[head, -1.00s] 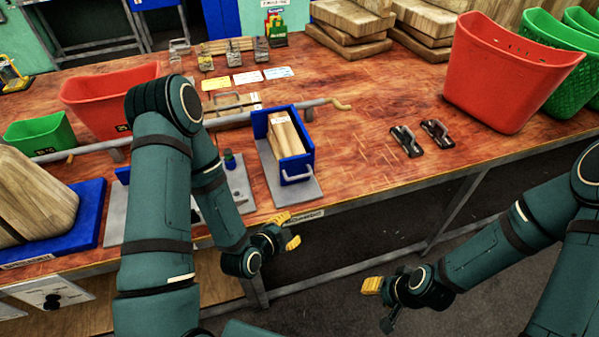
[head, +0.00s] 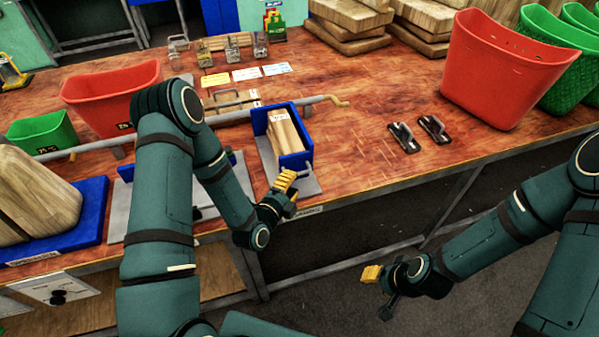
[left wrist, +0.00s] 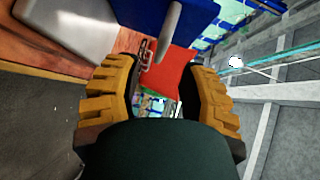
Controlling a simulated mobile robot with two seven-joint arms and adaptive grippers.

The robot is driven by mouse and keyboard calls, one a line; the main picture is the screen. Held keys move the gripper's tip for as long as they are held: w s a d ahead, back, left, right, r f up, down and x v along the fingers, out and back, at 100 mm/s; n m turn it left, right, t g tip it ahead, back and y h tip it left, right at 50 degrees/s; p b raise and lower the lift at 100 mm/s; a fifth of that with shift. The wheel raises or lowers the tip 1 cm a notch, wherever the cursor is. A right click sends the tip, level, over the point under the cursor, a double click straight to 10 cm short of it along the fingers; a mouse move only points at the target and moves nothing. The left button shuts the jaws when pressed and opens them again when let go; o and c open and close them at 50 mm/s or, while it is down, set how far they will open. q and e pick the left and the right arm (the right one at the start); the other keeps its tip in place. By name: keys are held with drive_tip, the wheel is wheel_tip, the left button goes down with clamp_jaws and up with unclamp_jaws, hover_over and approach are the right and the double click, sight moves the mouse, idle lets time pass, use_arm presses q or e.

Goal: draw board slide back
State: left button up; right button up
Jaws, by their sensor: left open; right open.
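The board slide is a blue tray (head: 297,162) holding a wooden board (head: 284,133), on a grey plate (head: 268,163) at the table's front edge. A pale handle (head: 302,164) is on its front face, partly hidden by my gripper. My left gripper (head: 288,184) is open just in front of the handle. In the left wrist view the grey handle bar (left wrist: 170,35) stands out from the blue face (left wrist: 135,12), beyond and between the open yellow fingers (left wrist: 162,90), apart from them. My right gripper (head: 371,274) hangs open and empty in front of the table.
The table middle is clear.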

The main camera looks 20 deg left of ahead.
sight(300, 173)
use_arm(q)
drive_tip(key=shift+x, duration=2.75)
clamp_jaws()
drive_tip(key=shift+s, duration=0.1)
drive_tip(key=shift+d, duration=0.1)
